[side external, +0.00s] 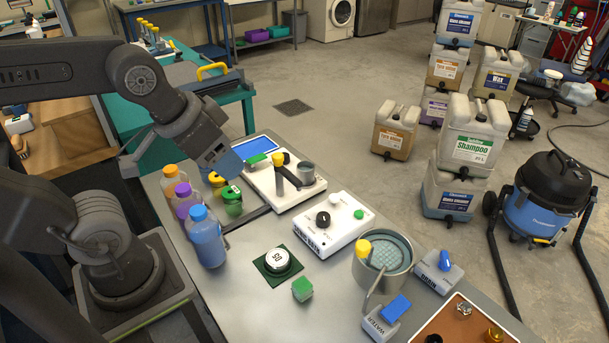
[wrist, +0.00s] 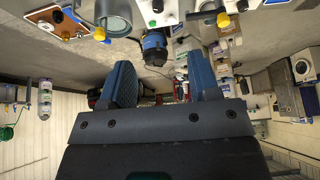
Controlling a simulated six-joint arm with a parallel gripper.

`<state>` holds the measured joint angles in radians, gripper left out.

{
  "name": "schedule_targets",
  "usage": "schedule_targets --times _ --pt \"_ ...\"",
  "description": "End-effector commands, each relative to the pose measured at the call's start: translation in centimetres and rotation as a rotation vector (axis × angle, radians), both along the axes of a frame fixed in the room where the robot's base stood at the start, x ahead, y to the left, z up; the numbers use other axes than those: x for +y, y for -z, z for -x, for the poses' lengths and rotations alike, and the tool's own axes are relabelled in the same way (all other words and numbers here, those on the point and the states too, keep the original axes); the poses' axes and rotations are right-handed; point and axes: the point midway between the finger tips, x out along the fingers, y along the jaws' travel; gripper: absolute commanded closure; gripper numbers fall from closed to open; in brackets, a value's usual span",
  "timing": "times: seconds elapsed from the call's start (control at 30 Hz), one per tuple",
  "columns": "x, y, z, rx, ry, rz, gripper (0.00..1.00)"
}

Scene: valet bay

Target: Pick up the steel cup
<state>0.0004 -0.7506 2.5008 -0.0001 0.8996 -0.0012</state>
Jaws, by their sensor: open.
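A small grey metal cup (side external: 307,172), which looks like the steel cup, stands upright on the right part of a white machine (side external: 285,200) with a blue screen. A dark spout post with a yellow knob (side external: 277,160) is just left of it. My gripper (side external: 232,166) is in the air left of the cup, near the machine's left side and above the green-lidded jars, apart from the cup. In the wrist view its two blue pads (wrist: 163,84) stand wide apart with nothing between them. I cannot clearly make out the cup in the wrist view.
Orange, purple and blue bottles (side external: 207,237) and green jars (side external: 232,200) stand left of the machine. Bare tabletop (side external: 245,310) lies in front.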

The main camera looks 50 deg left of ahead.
Motion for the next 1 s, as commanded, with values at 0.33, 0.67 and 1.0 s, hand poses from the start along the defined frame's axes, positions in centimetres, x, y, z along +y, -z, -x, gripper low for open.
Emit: schedule_targets --times 0.33,0.67,1.0 --pt "0.01 -0.01 -0.02 0.000 0.001 0.000 0.44" --pt "0.01 -0.02 -0.01 0.000 0.001 0.000 0.23" --pt "0.11 -0.20 -0.44 0.007 -0.017 0.006 0.18"
